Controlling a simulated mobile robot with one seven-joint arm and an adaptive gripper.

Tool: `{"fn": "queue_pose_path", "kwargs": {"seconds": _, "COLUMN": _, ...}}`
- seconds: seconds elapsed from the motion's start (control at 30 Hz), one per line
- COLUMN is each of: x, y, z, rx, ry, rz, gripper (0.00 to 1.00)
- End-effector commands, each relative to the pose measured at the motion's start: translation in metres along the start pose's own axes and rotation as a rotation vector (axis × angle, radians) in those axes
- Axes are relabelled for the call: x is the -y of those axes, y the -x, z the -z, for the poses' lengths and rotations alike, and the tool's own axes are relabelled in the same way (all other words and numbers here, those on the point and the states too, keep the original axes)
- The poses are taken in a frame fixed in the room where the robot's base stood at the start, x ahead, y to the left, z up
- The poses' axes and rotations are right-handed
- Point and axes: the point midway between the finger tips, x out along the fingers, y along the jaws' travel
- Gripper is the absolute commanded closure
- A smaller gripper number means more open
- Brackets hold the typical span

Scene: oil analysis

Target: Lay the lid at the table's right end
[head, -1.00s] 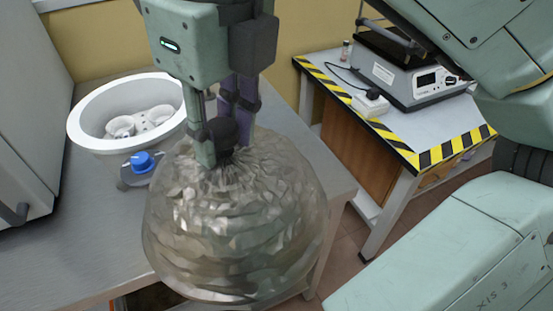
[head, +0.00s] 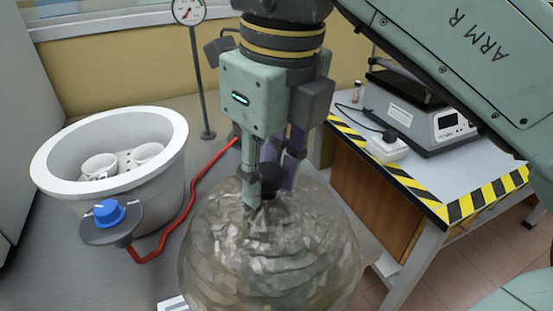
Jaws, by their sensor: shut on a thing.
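The lid is a large clear glass dome (head: 270,250) with a black knob (head: 271,180) on top. My gripper (head: 270,188) is shut on the knob, and the dome hangs upright below it. The dome is in front of the steel table (head: 85,265) and hides its right part and front edge. I cannot tell whether the dome's rim touches the table, as its bottom runs out of the picture. The white desiccator bowl (head: 60,183) stands open on the table to the left, apart from the dome.
White cups (head: 100,166) sit inside the bowl. A blue-knobbed valve (head: 108,213) and red hose (head: 185,212) run beside it. A pressure gauge (head: 189,10) stands behind. On the right, a striped-edge bench (head: 437,180) bears a hotplate (head: 420,110).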

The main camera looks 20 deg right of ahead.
Motion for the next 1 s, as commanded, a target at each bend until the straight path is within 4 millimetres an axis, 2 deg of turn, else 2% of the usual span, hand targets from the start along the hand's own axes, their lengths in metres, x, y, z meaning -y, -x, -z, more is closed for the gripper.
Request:
{"fn": "queue_pose_path", "kwargs": {"seconds": 0.4, "x": 0.074, "y": -0.011, "z": -0.055, "rx": 0.0, "ry": 0.0, "rz": -0.002, "gripper": 1.0}}
{"fn": "queue_pose_path", "kwargs": {"seconds": 0.5, "x": 0.087, "y": -0.015, "z": -0.064, "rx": 0.001, "ry": 0.0, "rz": -0.001, "gripper": 1.0}}
{"fn": "queue_pose_path", "kwargs": {"seconds": 1.0, "x": 0.109, "y": -0.021, "z": -0.08, "rx": 0.001, "ry": 0.001, "rz": 0.0, "gripper": 1.0}}
